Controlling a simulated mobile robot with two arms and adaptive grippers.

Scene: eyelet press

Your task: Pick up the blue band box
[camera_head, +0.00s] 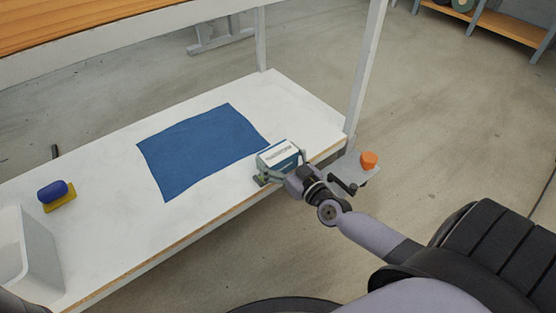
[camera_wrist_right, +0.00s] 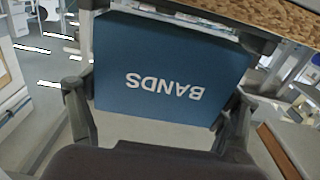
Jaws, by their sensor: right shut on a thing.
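The blue band box (camera_head: 281,153) has a white label on top and sits at the right front part of the lower white shelf, beside the blue mat's corner. In the right wrist view the box (camera_wrist_right: 170,65) fills the middle, with "BANDS" in white letters upside down on its blue face. My right gripper (camera_head: 277,166) is shut on the box, with one finger on each side of it. Its fingers also show at both sides of the box in the right wrist view (camera_wrist_right: 158,118). I cannot tell whether the box touches the shelf. My left gripper is not in view.
A blue mat (camera_head: 200,150) lies flat on the white shelf (camera_head: 100,205). A blue and yellow block (camera_head: 56,195) and a white bin (camera_head: 27,255) stand at the left. A shelf post (camera_head: 366,70) rises behind the box. An orange knob (camera_head: 369,160) is right of my gripper.

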